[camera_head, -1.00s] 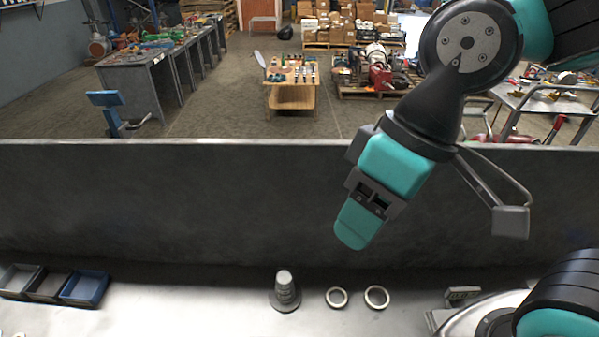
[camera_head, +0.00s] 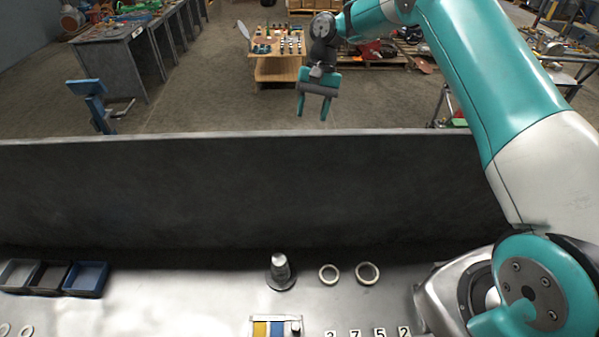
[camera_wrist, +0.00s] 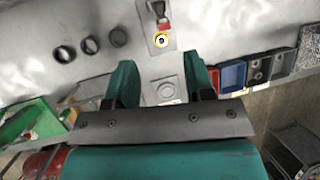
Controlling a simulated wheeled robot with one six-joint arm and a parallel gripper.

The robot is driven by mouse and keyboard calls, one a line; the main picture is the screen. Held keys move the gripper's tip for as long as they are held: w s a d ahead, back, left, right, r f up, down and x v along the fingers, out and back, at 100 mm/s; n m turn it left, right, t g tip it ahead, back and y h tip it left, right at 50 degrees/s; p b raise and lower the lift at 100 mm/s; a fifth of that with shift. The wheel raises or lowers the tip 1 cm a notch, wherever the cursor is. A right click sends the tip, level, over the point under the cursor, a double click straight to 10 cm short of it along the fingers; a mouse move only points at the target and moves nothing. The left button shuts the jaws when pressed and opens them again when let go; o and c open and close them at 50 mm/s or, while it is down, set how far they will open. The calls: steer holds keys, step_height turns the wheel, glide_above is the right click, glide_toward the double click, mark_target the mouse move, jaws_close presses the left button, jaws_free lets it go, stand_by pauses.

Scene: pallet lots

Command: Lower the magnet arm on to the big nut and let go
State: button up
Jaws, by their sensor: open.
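My gripper (camera_head: 313,116) hangs in the air beyond the dark panel in the head view, fingers down and apart, with nothing between them. In the wrist view its two fingers (camera_wrist: 160,70) are spread over a grey metal surface. A small fixture with a dark lever and a red part (camera_wrist: 162,20) stands on a plate at the top of that view; I cannot tell whether it is the magnet arm. No magnet arm or big nut can be made out in the head view.
The dark panel (camera_head: 230,190) rises behind the metal bench. On the bench are a stepped grey cone (camera_head: 280,273), two rings (camera_head: 348,274), small bins (camera_head: 85,279), a coloured panel (camera_head: 277,328) and number tiles (camera_head: 366,332). A green bin (camera_wrist: 30,122) shows in the wrist view.

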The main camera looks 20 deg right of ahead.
steer(key=p+x, duration=0.3)
steer(key=x, duration=1.4)
steer(key=shift+f, duration=0.3)
jaws_close()
